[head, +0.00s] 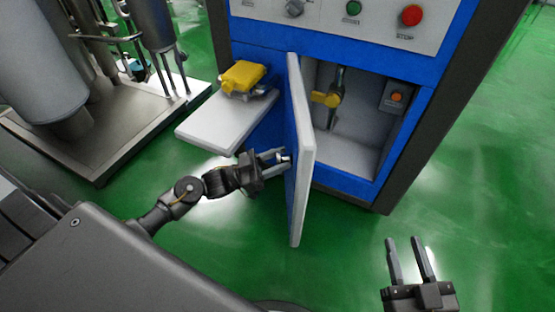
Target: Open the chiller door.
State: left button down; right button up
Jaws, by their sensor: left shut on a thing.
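The chiller door (301,150) is a blue and white panel standing open, seen nearly edge-on and swung out from the blue cabinet (345,57). The white-walled compartment (350,145) behind it is exposed. My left gripper (284,158) is at the door's left face, its fingers closed around a small handle there; the fingers partly hide the handle. My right gripper (409,244) is at the lower right, away from the door, its two fingers apart and empty, over the green floor.
Inside the compartment are a yellow-handled valve (326,99) and a small box with an orange button (397,97). A white shelf (215,125) with a yellow object (242,76) juts out left of the door. Steel tanks (45,60) stand at far left. The floor at right is clear.

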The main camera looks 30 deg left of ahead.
pick_arm(q)
jog(key=c, duration=0.9)
grip_release()
jog(key=shift+a, duration=0.1)
jog(key=v, duration=1)
jog(key=shift+s+a, duration=0.2)
jog(key=shift+a, duration=0.1)
jog(key=shift+f, duration=0.1)
